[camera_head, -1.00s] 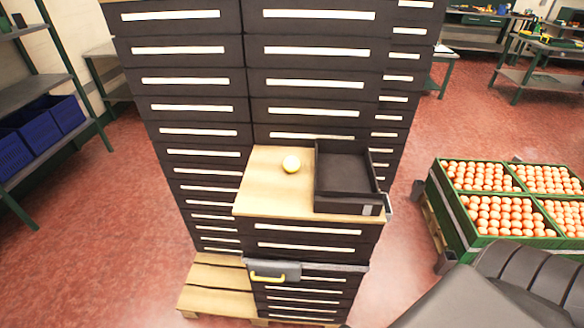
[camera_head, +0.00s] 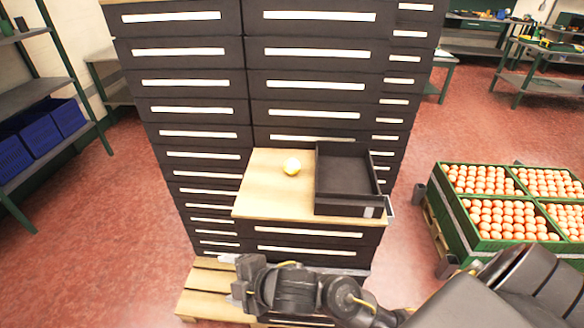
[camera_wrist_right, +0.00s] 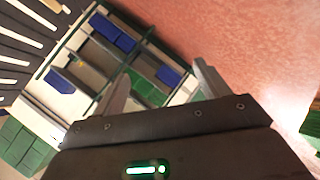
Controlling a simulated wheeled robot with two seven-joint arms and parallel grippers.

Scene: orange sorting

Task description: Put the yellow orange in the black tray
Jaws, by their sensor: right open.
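The yellow orange (camera_head: 292,166) rests on the light wooden top (camera_head: 262,196) of a low drawer cabinet. The black tray (camera_head: 346,208) stands to its right on the same top and looks empty. My right gripper (camera_head: 228,278) is low in front of the cabinet, below and nearer than the wooden top, pointing left. Its fingers are apart, with nothing between them; they also show open in the right wrist view (camera_wrist_right: 160,85). My left gripper is not in view.
A tall dark drawer cabinet (camera_head: 190,108) stands right behind the wooden top. A wooden pallet (camera_head: 205,290) lies below. Green crates of oranges (camera_head: 484,243) stand at the right. A shelf with blue bins (camera_head: 40,139) is at the left.

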